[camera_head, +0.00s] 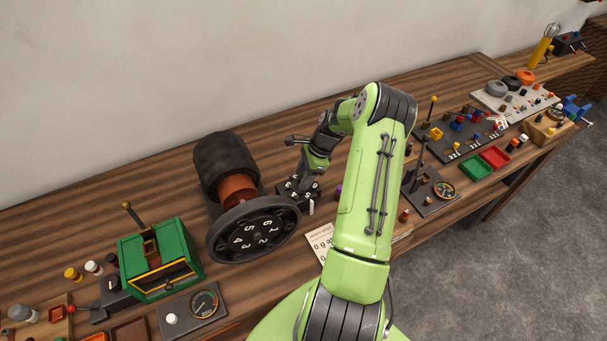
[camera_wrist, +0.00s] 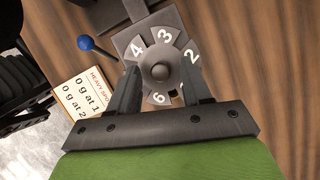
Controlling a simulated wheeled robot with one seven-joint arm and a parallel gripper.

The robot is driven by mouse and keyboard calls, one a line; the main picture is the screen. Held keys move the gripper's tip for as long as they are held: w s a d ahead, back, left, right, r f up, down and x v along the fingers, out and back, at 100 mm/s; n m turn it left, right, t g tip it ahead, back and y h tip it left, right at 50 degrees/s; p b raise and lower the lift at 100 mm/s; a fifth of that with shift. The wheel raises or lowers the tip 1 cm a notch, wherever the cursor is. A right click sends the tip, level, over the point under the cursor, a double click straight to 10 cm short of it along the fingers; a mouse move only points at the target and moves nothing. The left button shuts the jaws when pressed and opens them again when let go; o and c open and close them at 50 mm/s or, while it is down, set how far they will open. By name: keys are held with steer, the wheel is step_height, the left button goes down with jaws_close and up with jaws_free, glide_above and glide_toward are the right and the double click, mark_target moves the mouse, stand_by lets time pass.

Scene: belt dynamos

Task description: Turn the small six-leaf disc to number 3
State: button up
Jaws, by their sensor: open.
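The small six-leaf disc (camera_wrist: 165,37) lies below my gripper in the wrist view, with a round grey hub at its middle. Its pale leaves show 4, 3, 2 and 6; the 3 is at the top, slightly right of the hub. The other leaves are hidden by the fingers. My gripper (camera_wrist: 161,76) is open, with one finger on each side of the hub. I cannot tell whether the fingers touch it. In the head view my gripper (camera_head: 308,178) reaches down over the small disc (camera_head: 291,191), covering much of it.
A large numbered disc (camera_head: 232,225) with a dark drum stands just left. A blue-knobbed lever (camera_wrist: 86,43) and a printed card (camera_wrist: 83,92) lie close by. A green box (camera_head: 183,237) is further left; a dark gauge panel (camera_head: 428,204) stands right of my arm.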

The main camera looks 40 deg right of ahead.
steer(key=shift+f, duration=0.15)
jaws_close()
stand_by(0.4)
steer(key=n+g, duration=0.1)
steer(key=n, duration=0.1)
steer(key=n+b, duration=0.1)
steer(key=n, duration=0.1)
steer(key=shift+w+n+g+b, duration=0.2)
steer(key=shift+n+g+b, duration=0.1)
steer(key=shift+g, duration=0.1)
steer(key=n+g, duration=0.1)
steer(key=n, duration=0.1)
steer(key=n+g+b, duration=0.1)
steer(key=n, duration=0.2)
steer(key=shift+w+b, duration=0.15)
steer(key=shift+b, duration=0.15)
steer(key=n+g+b, duration=0.1)
steer(key=n, duration=0.3)
steer(key=shift+w+a+h, duration=0.1)
steer(key=shift+h, duration=0.2)
steer(key=n+g+h, duration=0.1)
steer(key=n, duration=0.2)
steer(key=shift+n+b, duration=0.4)
steer(key=n+h+b, duration=0.1)
steer(key=n, duration=0.2)
steer(key=n+g+h, duration=0.1)
steer(key=n, duration=0.2)
steer(key=shift+a+b, duration=0.2)
steer(key=shift+b, duration=0.15)
